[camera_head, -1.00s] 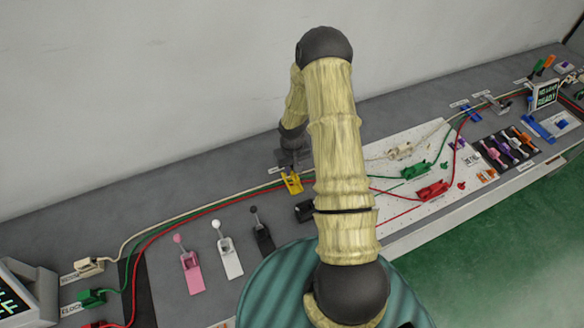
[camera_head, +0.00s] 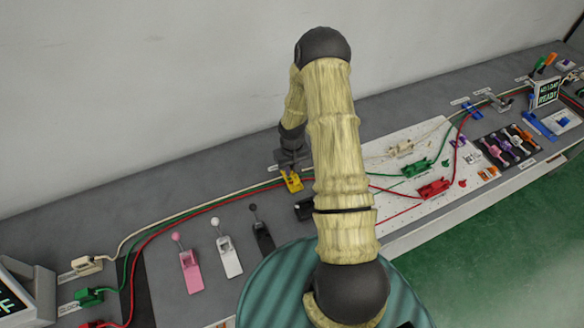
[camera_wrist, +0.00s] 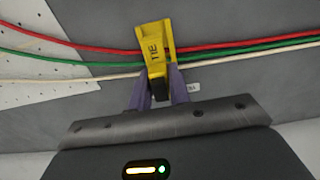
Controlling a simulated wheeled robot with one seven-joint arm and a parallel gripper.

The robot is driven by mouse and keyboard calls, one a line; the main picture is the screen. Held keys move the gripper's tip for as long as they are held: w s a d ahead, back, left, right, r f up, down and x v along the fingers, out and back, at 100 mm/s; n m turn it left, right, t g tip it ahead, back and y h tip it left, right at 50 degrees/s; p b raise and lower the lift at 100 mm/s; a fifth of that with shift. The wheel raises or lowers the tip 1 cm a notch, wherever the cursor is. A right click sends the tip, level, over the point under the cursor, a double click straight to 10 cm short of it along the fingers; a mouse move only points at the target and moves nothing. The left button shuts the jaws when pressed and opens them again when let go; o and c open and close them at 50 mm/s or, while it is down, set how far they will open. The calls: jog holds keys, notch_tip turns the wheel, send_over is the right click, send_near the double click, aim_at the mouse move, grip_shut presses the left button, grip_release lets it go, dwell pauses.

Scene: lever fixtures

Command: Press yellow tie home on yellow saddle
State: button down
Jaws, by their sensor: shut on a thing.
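The yellow tie (camera_wrist: 154,50), marked "TIE", shows in the wrist view above the yellow saddle (camera_wrist: 170,32), across the red, green and white cables. In the head view the yellow saddle and tie (camera_head: 292,182) sit together on the grey bench and cannot be told apart. My gripper (camera_wrist: 158,82) has its purple fingers around the near end of the tie. In the head view my gripper (camera_head: 289,164) is just behind the yellow piece and partly hidden. Whether the tie is fully seated cannot be told.
Pink (camera_head: 189,268), white (camera_head: 227,255) and black (camera_head: 262,236) levers stand on the bench to the left. Red (camera_head: 433,188), green (camera_head: 417,169) and cream (camera_head: 400,150) connectors sit on the white board to the right. Cables run along the bench past the saddle.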

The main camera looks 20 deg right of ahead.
jog(key=shift+f+b, duration=1)
jog(key=shift+f, duration=0.35)
dwell(0.4)
jog(key=c, duration=0.7)
grip_release()
jog(key=shift+c, duration=0.2)
jog(key=shift+r+p, duration=2.35)
jog(key=shift+r, duration=1.15)
